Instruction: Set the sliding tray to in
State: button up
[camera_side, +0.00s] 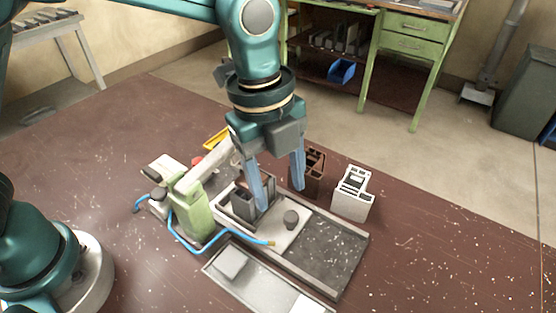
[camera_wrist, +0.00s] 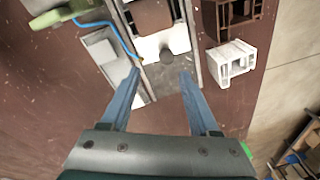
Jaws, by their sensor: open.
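A speckled dark stretch of bed (camera_side: 325,251) lies bare at the other end. My gripper (camera_side: 281,198) is open and empty, fingers pointing down over the tray.
A green clamp (camera_side: 195,205) with a blue hose (camera_side: 200,248) stands left of the tray. A brown profile block (camera_side: 313,170) and a white one (camera_side: 353,192) stand behind. A shallow grey tray (camera_side: 265,277) with pale pieces lies in front. The right tabletop is clear.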

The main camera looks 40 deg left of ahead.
aim_at(290, 216)
jog(key=m, duration=0.1)
jog(key=w+m, duration=0.1)
jog(key=m, duration=0.1)
jog(key=shift+d+f+m+y, duration=0.2)
jog(key=shift+m+y, duration=0.1)
jog(key=shift+y, duration=0.1)
jog(key=shift+w+d+f+m, duration=0.1)
jog(key=shift+w+d+m, duration=0.05)
jog(key=shift+w+m, duration=0.15)
jog(key=shift+w+d+f, duration=0.1)
jog(key=shift+d+f, duration=0.1)
jog(key=shift+f, duration=0.05)
jog(key=shift+g, duration=0.3)
jog(key=shift+f, duration=2.85)
jog(key=shift+c, duration=0.4)
grip_shut()
jog(key=shift+r, duration=0.1)
